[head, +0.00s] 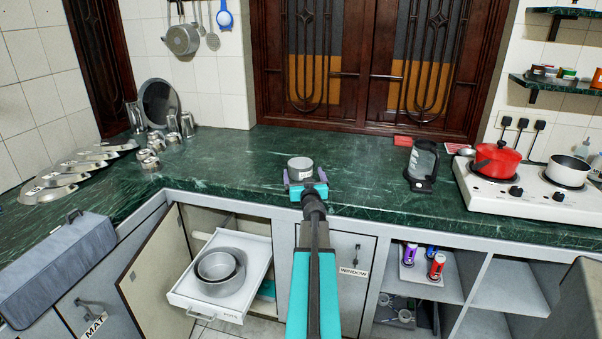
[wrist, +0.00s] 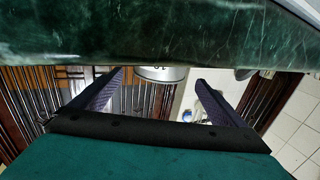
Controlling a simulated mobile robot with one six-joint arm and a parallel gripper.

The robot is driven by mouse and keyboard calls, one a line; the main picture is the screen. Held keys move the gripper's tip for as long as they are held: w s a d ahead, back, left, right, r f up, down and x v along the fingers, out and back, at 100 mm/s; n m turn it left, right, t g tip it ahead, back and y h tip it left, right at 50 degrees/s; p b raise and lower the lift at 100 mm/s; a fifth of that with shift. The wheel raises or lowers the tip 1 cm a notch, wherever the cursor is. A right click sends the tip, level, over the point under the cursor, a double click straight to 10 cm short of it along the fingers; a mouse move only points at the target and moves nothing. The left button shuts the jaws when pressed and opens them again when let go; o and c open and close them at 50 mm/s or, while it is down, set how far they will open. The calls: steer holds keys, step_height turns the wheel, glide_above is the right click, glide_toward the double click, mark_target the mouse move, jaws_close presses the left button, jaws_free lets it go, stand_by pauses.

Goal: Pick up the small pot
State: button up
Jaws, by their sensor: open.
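A small grey metal pot (head: 300,164) stands upright on the green marble counter (head: 240,165), close to its front edge. My gripper (head: 304,179) is open at the counter edge, right in front of the pot. In the wrist view, which is upside down, the pot (wrist: 162,74) shows between the two spread finger tips (wrist: 159,79), with a gap on each side. I cannot tell how far the tips reach along the pot. My gripper hides the lower part of the pot in the head view.
An open drawer (head: 232,313) labelled POTS holds nested grey pots (head: 217,265), left of my arm. A black appliance (head: 422,165) and a stove (head: 530,190) with a red pot (head: 495,158) stand to the right. Metal cups (head: 187,124) stand left. The counter behind the small pot is clear.

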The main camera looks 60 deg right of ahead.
mark_target(302, 170)
steer(key=shift+b+x, duration=0.3)
steer(key=shift+x, duration=2.3)
steer(key=c, duration=1.2)
